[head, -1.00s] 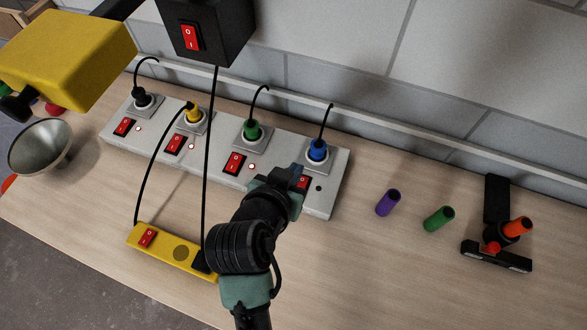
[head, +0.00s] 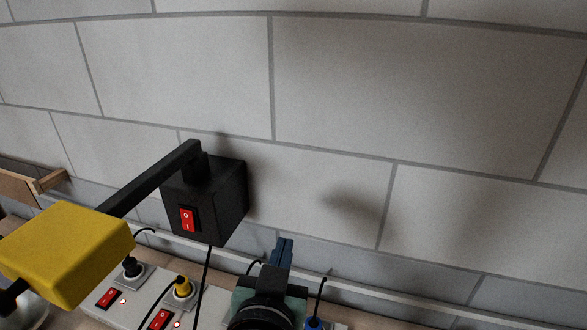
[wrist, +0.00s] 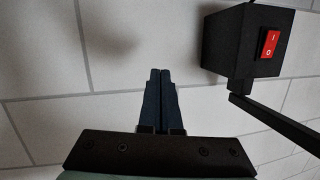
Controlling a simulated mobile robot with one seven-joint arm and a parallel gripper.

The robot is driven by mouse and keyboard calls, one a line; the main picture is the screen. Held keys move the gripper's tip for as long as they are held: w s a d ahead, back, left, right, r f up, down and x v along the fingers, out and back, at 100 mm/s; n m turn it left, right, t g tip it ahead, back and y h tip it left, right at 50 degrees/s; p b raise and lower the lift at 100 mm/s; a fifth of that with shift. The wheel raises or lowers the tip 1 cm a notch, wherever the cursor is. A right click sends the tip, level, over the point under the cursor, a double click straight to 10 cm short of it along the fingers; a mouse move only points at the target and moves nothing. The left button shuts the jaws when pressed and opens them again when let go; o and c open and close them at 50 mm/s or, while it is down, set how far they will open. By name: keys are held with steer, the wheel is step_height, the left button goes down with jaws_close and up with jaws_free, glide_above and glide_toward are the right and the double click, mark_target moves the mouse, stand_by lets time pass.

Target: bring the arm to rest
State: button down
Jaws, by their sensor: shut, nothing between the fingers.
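My gripper (head: 284,246) is raised in front of the grey block wall in the head view, above the white socket strip. Its dark blue fingers are together with nothing between them. In the wrist view my gripper (wrist: 160,74) points at the bare wall, fingers side by side. My arm hides part of the socket strip (head: 136,312).
A black box (head: 225,205) with a red switch (head: 188,219) hangs on the wall, left of my gripper; it also shows in the wrist view (wrist: 226,46). A yellow lamp head (head: 65,255) juts out on an arm. Plugs and cords stand on the strip. The wall above is clear.

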step_height(320, 180, up, 21)
steer(key=s+n+t, duration=0.1)
steer(key=t, duration=0.5)
steer(key=s+d+r+t+y, duration=0.1)
steer(key=s+r+t, duration=0.2)
steer(key=r, duration=0.5)
steer(key=s+r+n+t, duration=0.1)
steer(key=s+r+t, duration=0.2)
steer(key=s+r, duration=0.3)
steer(key=shift+s+d+r+n+y, duration=0.3)
steer(key=shift+d+r+y, duration=0.1)
steer(key=shift+r, duration=0.5)
